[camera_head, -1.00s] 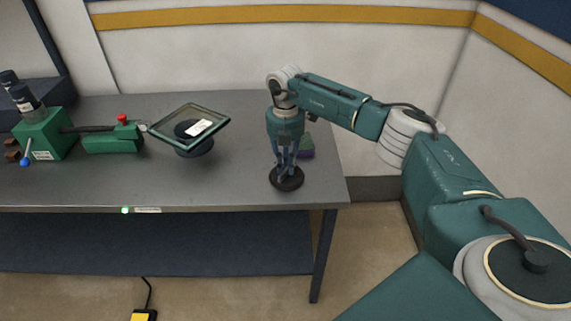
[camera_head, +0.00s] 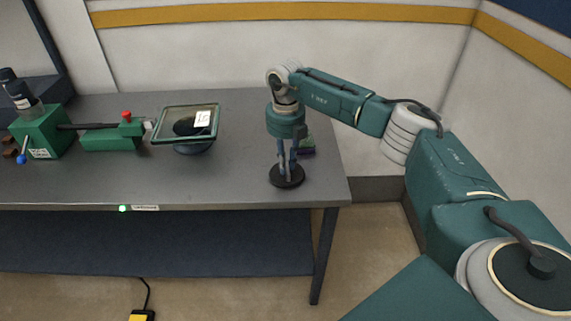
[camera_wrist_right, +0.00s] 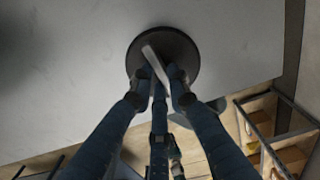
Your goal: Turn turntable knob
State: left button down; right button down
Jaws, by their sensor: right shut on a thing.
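The turntable knob (camera_head: 275,179) is a black round disc near the table's right front corner. In the right wrist view the disc (camera_wrist_right: 180,45) has a pale upright grip bar (camera_wrist_right: 152,58) across it. My right gripper (camera_head: 288,173) points down from above and is shut on this bar. In the wrist view its fingertips (camera_wrist_right: 163,80) press on both sides of the bar. The turntable (camera_head: 195,147) has a dark round base, and a square green-edged glass plate (camera_head: 175,124) with a white label (camera_head: 203,118) sits over it. My left gripper is not in view.
A green machine (camera_head: 45,135) with a red button (camera_head: 126,116) and a blue-tipped lever (camera_head: 21,159) stands at the left. The grey table (camera_head: 235,170) is clear between turntable and knob.

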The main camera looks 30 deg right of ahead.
jog(key=n+b, duration=0.1)
jog(key=n, duration=0.4)
jog(key=shift+n, duration=0.3)
jog(key=shift+s+n+b, duration=0.1)
jog(key=shift+n+b, duration=0.45)
jog(key=shift+n, duration=1.55)
jog(key=shift+r, duration=0.1)
jog(key=c, duration=1.7)
grip_release()
jog(key=shift+o, duration=0.2)
notch_tip(320, 180, up, 12)
